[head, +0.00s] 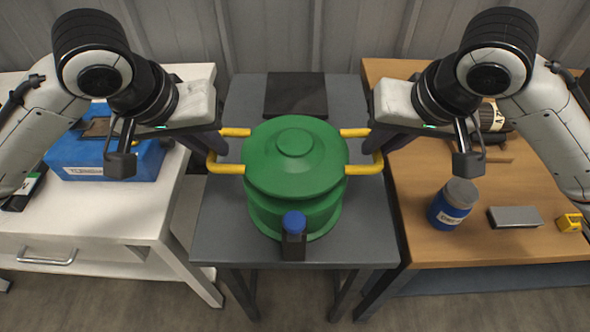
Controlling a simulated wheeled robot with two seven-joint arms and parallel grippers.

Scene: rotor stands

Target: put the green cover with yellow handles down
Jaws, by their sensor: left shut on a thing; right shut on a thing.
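The green cover (270,170) has a round stepped top and a yellow handle on each side. It is over a green round body (262,217) on the grey middle table (225,240); whether it touches that body I cannot tell. My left gripper (216,146) is shut on the left yellow handle (228,168). My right gripper (376,142) is shut on the right yellow handle (362,169). The fingertips are partly hidden by the gripper bodies and handles.
A black block with a blue knob (294,222) stands at the front of the green body. A dark flat plate (296,95) lies behind it. A blue box (105,160) is on the white left table; a blue jar (452,205) and grey block (515,217) are on the wooden right table.

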